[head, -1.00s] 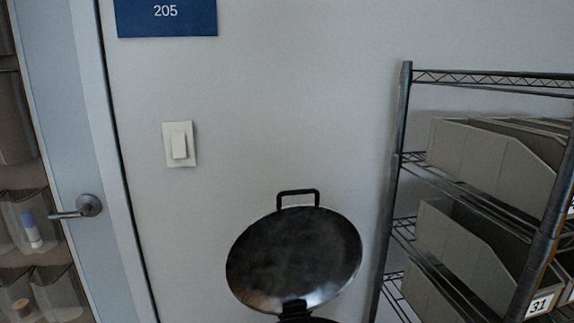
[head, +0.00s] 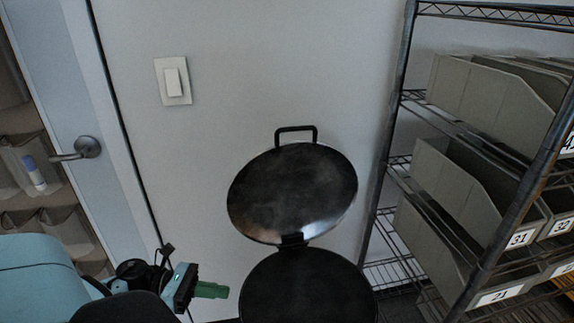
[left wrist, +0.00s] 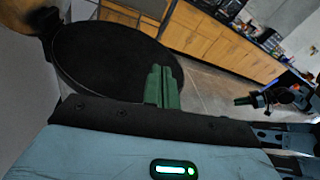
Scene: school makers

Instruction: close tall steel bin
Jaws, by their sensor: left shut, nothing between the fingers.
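The tall steel bin stands against the wall in the head view, its lid (head: 292,195) raised, tilted back and topped by a black handle. Below the hinge, the bin's round dark mouth (head: 308,288) is open and cut off by the picture's lower edge. My left gripper (head: 212,290) is shut and empty, its green fingers just left of the bin's rim. In the left wrist view its fingers (left wrist: 163,88) show in front of the dark mouth (left wrist: 110,58). My right gripper (left wrist: 243,100) shows small at the right there; its opening is unclear.
A wire shelf (head: 388,150) with grey numbered bins (head: 470,190) stands close to the right of the lid. A door with a lever handle (head: 88,147) and a light switch (head: 173,81) are at the left. Wooden cabinets (left wrist: 215,45) line the far side of the open floor.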

